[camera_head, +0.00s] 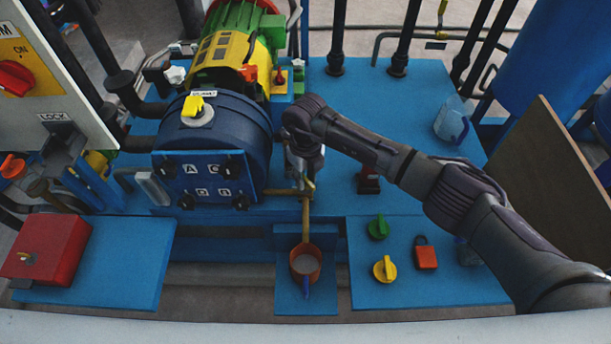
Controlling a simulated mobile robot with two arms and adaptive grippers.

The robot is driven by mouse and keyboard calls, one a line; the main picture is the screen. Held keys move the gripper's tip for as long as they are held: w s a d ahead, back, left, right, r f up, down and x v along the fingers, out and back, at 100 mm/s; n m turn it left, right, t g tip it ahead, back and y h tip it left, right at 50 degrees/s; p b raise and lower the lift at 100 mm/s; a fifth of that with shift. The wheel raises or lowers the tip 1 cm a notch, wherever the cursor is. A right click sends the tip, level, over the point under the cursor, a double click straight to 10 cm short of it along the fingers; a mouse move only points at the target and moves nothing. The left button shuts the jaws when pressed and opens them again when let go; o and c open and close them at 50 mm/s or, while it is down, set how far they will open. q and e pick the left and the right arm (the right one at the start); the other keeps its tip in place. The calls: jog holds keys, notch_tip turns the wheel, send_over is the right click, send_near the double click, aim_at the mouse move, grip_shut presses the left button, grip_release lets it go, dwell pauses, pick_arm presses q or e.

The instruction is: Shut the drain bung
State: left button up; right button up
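My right arm reaches in from the lower right, and its gripper (305,170) is beside the right side of the blue autoclave vessel (232,125). The gripper is above a thin brass drain pipe (306,215) and close to small brass fittings at its top. The dark gripper body hides much of this spot, so I cannot make out the drain bung or whether the fingers touch it. Below the pipe, an orange cup (306,272) with greyish contents stands on a small blue shelf (289,300). My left gripper is not in view.
A blue panel at front right holds a green knob (378,227), a yellow knob (385,269) and a red padlock (425,254). A red box (47,249) sits at left. A brown board (555,190) leans at right. The blue deck (385,105) behind my arm is mostly clear.

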grip_shut()
